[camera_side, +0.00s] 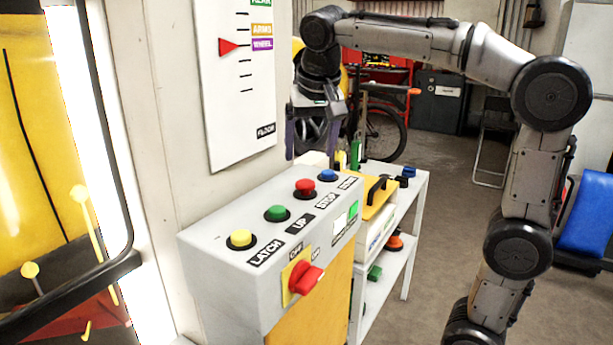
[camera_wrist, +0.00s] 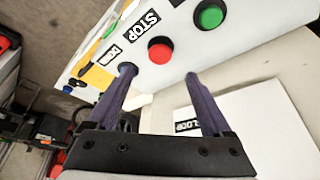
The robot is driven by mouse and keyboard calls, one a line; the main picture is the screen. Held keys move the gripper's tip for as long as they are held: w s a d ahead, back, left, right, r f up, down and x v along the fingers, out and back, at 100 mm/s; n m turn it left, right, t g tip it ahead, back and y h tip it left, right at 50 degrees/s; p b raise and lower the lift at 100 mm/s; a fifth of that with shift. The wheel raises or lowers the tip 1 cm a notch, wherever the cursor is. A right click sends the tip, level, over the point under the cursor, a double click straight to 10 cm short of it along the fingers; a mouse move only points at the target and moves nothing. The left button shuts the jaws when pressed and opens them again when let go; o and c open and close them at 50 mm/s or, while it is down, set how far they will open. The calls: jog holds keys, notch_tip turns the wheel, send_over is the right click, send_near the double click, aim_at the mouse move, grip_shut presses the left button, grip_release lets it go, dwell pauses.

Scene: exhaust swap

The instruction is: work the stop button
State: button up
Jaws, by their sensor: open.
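The stop button (camera_side: 305,187) is a red cap on the sloped top of the grey control box (camera_side: 215,262), beside the label STOP. It also shows in the wrist view (camera_wrist: 160,50), beyond my fingertips and between their lines. My gripper (camera_side: 312,158) hangs above the far end of the box, with its fingers pointing down. In the wrist view its two purple fingers (camera_wrist: 160,75) are apart with nothing between them. The left fingertip overlaps the edge of the blue button (camera_side: 328,175) in that view; I cannot tell whether they touch.
A green button (camera_side: 277,213) and a yellow button (camera_side: 241,239) sit on the same top. A red rotary switch (camera_side: 305,279) juts from the box front. A white height board (camera_side: 236,85) hangs on the wall beside. A shelf (camera_side: 418,215) with tools stands behind the box.

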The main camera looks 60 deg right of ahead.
aim_at(306, 182)
jog(key=x, duration=0.8)
jog(key=shift+f, duration=0.1)
grip_shut()
